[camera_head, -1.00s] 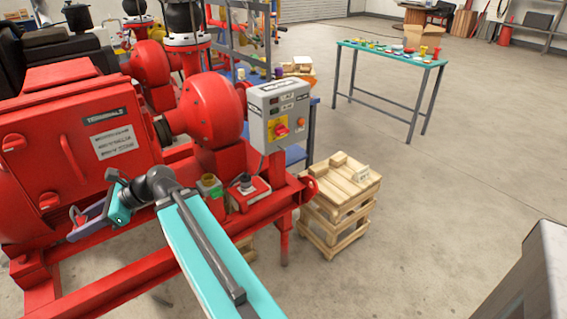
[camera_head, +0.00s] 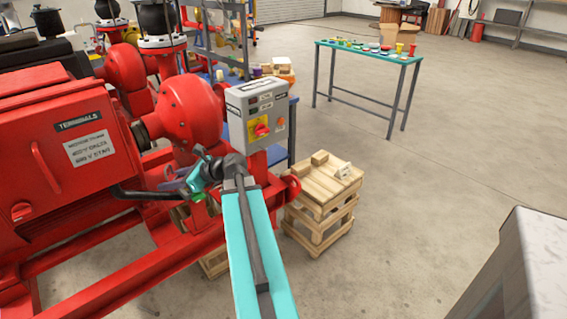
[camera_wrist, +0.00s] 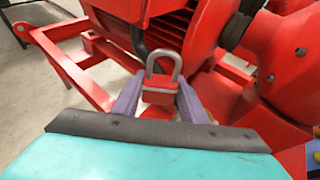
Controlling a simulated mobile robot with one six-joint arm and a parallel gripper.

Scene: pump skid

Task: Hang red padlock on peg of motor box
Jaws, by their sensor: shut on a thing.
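The red padlock (camera_wrist: 160,88) has a grey metal shackle pointing up in the wrist view. My gripper (camera_wrist: 159,99) is shut on its body, with a purple finger on each side. In the head view my gripper (camera_head: 178,184) is small and partly hidden by the wrist, to the right of the red box labelled TERMINALS (camera_head: 110,180). This is the likely motor box; it has a long handle and a round knob on its front. I cannot make out which part is the peg. The padlock is clear of the box.
A grey control box (camera_head: 258,112) with a red switch stands just beyond my arm. Red pump casings (camera_head: 190,108) and frame rails (camera_head: 120,272) lie close around the gripper. A wooden crate stack (camera_head: 322,195) stands to the right.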

